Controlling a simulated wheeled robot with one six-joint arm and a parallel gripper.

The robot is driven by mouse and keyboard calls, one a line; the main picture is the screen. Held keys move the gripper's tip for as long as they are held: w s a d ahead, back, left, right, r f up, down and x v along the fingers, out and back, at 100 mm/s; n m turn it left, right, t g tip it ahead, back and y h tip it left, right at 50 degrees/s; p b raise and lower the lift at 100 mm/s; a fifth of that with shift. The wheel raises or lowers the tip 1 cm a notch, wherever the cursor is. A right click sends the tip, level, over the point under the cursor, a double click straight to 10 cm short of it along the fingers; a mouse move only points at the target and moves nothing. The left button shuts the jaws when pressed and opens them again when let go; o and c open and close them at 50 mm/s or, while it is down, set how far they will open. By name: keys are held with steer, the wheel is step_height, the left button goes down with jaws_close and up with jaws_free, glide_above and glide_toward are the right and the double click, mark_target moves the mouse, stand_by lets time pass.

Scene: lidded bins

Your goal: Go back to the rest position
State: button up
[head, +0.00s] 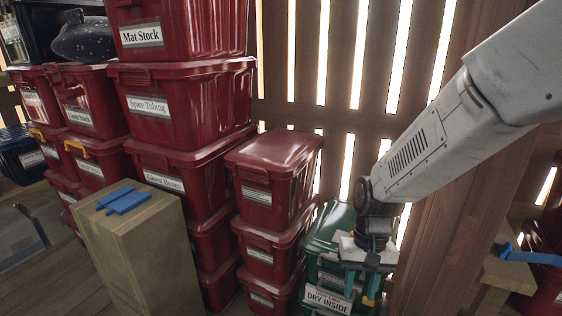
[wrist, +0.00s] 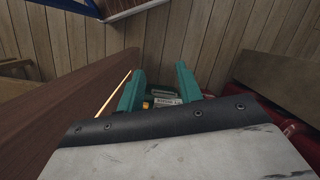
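My gripper (head: 362,278) hangs below my arm at the lower right of the head view, in front of the green bin (head: 325,240). In the wrist view its two teal fingers (wrist: 160,72) stand apart with a clear gap and nothing held between them. The green bin carries a "DRY INSIDE" label and is partly hidden by my gripper. A bit of a green thing with a pale label (wrist: 163,92) shows between the fingers in the wrist view. I cannot tell whether the gripper touches the bin.
Stacked red lidded bins (head: 275,155) stand just left of the green bin, with taller stacks (head: 190,115) beyond. A cardboard-coloured box (head: 150,245) with a blue piece (head: 123,199) on top is at lower left. A wooden post (head: 450,220) rises close right of my gripper.

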steer(key=s+d+r+t, duration=0.2)
steer(key=s+d+r, duration=0.3)
steer(key=s+r, duration=0.3)
steer(key=s+d+r+t+h, duration=0.1)
steer(key=s+d+r, duration=0.3)
steer(key=s+r, duration=0.4)
step_height(320, 180, up, 2)
steer(key=shift+s+d+n+t, duration=0.35)
steer(key=shift+s+n+t, duration=0.05)
steer(key=shift+t, duration=0.1)
